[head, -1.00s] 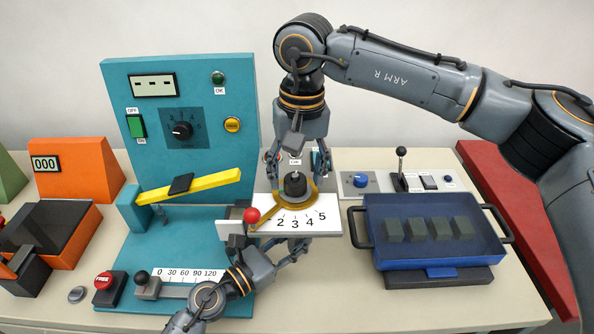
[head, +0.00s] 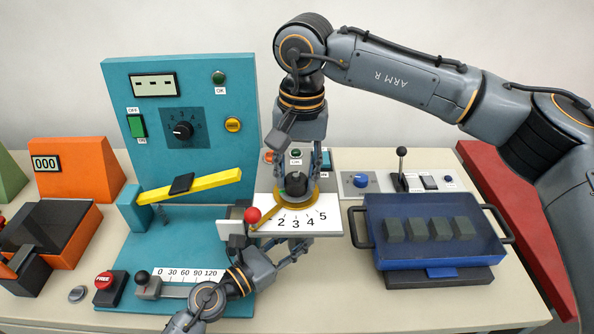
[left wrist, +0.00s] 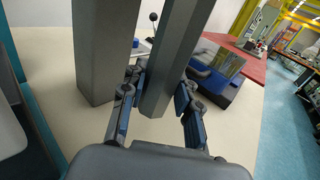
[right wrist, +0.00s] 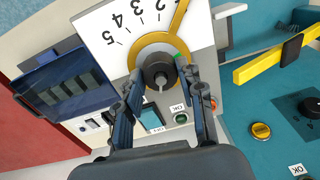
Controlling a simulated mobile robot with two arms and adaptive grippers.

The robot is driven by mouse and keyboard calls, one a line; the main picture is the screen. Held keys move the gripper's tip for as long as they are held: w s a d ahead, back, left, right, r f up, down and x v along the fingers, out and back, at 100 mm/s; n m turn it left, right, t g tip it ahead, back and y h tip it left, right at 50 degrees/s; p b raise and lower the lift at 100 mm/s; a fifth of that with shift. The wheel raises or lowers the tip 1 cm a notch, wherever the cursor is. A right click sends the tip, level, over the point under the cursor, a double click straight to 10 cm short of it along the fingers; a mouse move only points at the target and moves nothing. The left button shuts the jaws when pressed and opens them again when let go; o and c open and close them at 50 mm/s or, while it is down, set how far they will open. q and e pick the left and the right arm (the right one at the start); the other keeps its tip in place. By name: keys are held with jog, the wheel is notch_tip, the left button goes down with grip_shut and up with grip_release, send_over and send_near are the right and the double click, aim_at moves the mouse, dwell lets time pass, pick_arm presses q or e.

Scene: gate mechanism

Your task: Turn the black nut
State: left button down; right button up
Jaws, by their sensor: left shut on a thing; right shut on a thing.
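The black nut (head: 296,184) stands upright in the middle of a yellow ring (head: 312,195) on the white number plate (head: 325,228). The ring's arm reaches toward the lower left to a red ball (head: 252,215), left of the 2. My right gripper (head: 298,172) points down with its fingers on either side of the nut, shut on it. The right wrist view shows the nut (right wrist: 158,72) between its fingers (right wrist: 162,82). My left gripper (head: 292,250) is below the plate's front edge, shut on a grey post (left wrist: 172,60), which the left wrist view shows between its fingers (left wrist: 160,88).
A blue tray (head: 376,252) with dark blocks stands to the right, close to the plate. A teal panel (head: 230,100) and yellow bar (head: 215,180) stand left. Behind the plate are small buttons (head: 296,153). Bare table (head: 430,310) shows in front.

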pick_arm(q)
jog(key=shift+a+f, duration=0.15)
jog(key=shift+f, duration=0.15)
pick_arm(e)
jog(key=m, duration=0.4)
jog(key=shift+m, duration=0.3)
jog(key=m, duration=0.5)
jog(key=shift+t, duration=0.3)
jog(key=m, duration=0.5)
pick_arm(q)
jog(key=shift+r, duration=0.1)
pick_arm(e)
jog(key=shift+a+m+h, duration=0.1)
jog(key=shift+m+h, duration=0.2)
jog(key=shift+m, duration=2)
jog(key=o, duration=1.2)
jog(key=shift+r, duration=0.1)
